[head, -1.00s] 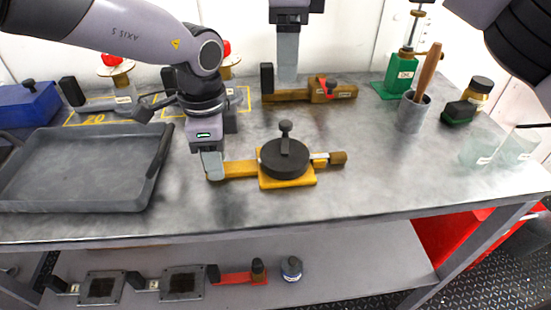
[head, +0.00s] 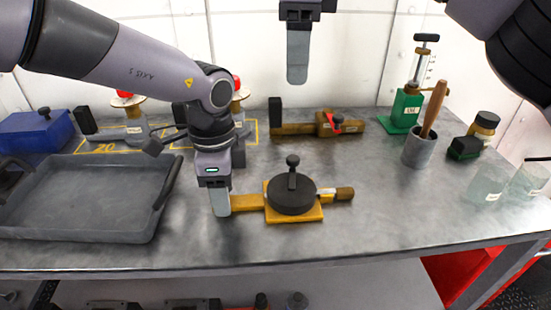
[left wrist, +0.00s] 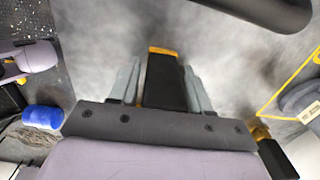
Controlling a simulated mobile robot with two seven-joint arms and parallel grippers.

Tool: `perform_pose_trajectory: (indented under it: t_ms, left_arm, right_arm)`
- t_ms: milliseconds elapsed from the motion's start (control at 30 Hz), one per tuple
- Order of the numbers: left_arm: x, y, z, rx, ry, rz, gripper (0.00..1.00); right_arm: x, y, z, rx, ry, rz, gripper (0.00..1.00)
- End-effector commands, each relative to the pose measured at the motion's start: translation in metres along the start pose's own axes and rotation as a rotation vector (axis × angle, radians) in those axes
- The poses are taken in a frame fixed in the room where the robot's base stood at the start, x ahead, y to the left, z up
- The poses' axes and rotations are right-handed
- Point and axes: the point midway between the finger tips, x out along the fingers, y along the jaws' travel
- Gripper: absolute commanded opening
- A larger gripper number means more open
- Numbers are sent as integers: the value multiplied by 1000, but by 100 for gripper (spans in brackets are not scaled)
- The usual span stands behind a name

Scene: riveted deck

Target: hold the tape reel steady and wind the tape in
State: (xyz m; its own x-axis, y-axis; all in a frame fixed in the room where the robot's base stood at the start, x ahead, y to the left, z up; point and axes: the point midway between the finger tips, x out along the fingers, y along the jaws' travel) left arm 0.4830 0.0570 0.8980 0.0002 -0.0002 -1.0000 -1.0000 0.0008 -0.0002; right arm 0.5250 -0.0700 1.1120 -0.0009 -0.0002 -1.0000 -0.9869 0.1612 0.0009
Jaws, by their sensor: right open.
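The tape reel (head: 292,200) is a round black drum with a knobbed crank (head: 292,170) on top, seated on a yellow base plate on the metal bench. A yellow bar (head: 248,202) runs left from it, and a short brown end piece (head: 344,194) sticks out right. My left gripper (head: 220,203) is at the bar's left end. In the left wrist view its fingers (left wrist: 165,85) close on both sides of the reel's black handle (left wrist: 166,78). My right gripper (head: 297,70) hangs empty above the back of the bench, away from the reel; it is open.
A grey tray (head: 85,200) lies left of my left arm. Behind the reel is a brown tool with a black handle (head: 275,115). A grey cup with a wooden pestle (head: 419,148), a green-based press (head: 405,112) and clear beakers (head: 490,183) stand right. The bench front is clear.

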Motion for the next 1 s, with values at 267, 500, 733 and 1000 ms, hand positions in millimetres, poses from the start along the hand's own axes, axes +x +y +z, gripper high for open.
perform_pose_trajectory:
  t_ms: [267,500,733,1000]
  left_arm:
    - [0,0,0,0,0,0,66]
    - [-17,-1,0,-1,2,-3,66]
    - [-66,-1,0,-1,2,-5,66]
    - [-110,0,0,0,2,-2,66]
  right_arm:
    - [0,0,0,0,0,0,57]
    - [0,0,0,1,0,0,57]
    - [0,0,0,1,0,0,57]
    - [0,0,0,1,0,0,57]
